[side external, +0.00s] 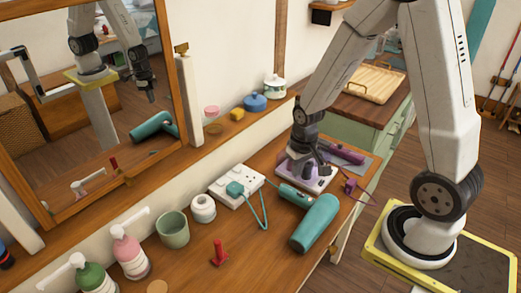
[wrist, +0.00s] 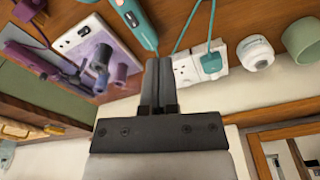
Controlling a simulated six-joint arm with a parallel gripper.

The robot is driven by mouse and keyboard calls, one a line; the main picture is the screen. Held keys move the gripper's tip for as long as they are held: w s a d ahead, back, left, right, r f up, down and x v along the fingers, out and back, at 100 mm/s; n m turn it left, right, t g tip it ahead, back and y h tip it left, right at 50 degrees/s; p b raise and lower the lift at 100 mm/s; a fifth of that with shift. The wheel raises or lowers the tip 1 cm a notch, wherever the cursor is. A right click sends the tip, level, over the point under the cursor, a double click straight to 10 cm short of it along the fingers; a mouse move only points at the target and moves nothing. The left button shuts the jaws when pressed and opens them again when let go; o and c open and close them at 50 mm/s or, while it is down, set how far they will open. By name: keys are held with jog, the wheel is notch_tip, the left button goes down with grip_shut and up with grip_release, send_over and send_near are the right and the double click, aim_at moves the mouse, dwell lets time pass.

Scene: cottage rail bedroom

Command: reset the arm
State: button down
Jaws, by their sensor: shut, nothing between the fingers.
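My gripper (side external: 310,165) is at the end of my arm, over the workbench beside the wall. It is shut with nothing in it; the wrist view shows its two dark fingers (wrist: 161,72) pressed together. In the side view it overlaps a white socket plate (side external: 318,183) with purple parts on it. Whether it touches them cannot be told there. In the wrist view this plate (wrist: 72,42) lies to the left of the fingers, apart from them in the picture.
A teal hair dryer (side external: 315,224) lies close to my gripper. A white power strip (side external: 232,190) with a teal plug, a white roll (side external: 203,208), a green cup (side external: 172,230) and a red stand (side external: 219,253) are on the bench (side external: 270,262). A mirror (side external: 85,100) leans at left.

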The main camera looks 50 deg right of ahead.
jog(key=s+a+r+n+t, duration=0.1)
jog(key=s+a+r+n, duration=0.2)
jog(key=a+r, duration=0.3)
jog(key=shift+s+a+r+n+t, duration=0.2)
jog(key=shift+s+a+n+t, duration=0.15)
jog(key=shift+a, duration=0.7)
